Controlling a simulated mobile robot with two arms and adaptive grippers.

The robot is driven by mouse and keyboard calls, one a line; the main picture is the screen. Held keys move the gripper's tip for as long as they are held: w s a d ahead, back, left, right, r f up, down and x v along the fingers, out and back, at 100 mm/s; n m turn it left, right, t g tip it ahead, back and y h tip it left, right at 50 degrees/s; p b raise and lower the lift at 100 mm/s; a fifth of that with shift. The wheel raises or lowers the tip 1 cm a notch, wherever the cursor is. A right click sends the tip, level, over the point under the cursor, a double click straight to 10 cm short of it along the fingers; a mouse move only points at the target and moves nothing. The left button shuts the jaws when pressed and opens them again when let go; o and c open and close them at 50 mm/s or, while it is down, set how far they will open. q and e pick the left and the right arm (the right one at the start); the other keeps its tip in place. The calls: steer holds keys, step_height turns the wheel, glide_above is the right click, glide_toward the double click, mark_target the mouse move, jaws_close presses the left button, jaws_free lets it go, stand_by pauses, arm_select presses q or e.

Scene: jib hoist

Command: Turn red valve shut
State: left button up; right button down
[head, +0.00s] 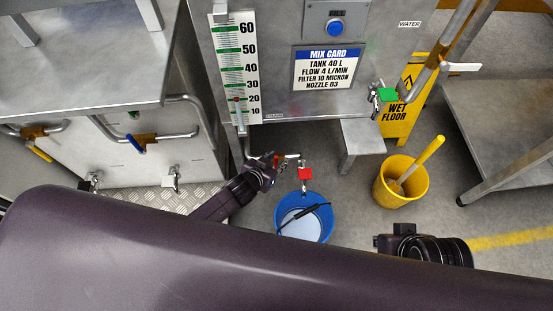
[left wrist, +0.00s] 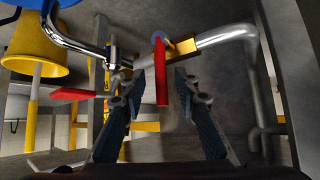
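The red valve has a red lever (left wrist: 162,72) on a brass body (left wrist: 184,47), set in a metal pipe (left wrist: 228,37), in the left wrist view. My left gripper (left wrist: 160,84) is open there, with the lever between its two fingers; I cannot tell whether either finger touches it. In the head view my left gripper (head: 273,163) is at the pipe under the tank, just left of a red tag (head: 305,174) on the drain tap. The gripper mostly hides the valve there. My right arm's dark wrist (head: 440,250) shows at lower right; its fingers cannot be made out.
A blue bucket (head: 326,218) with a dark tool across it stands below the tap. A yellow bucket (head: 424,187) and a yellow wet floor sign (head: 398,122) stand to the right. Other valves with blue (head: 137,143) and yellow (head: 41,154) levers are at left.

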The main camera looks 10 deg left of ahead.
arm_select(q)
steer(key=v, duration=1.2)
stand_by(0.6)
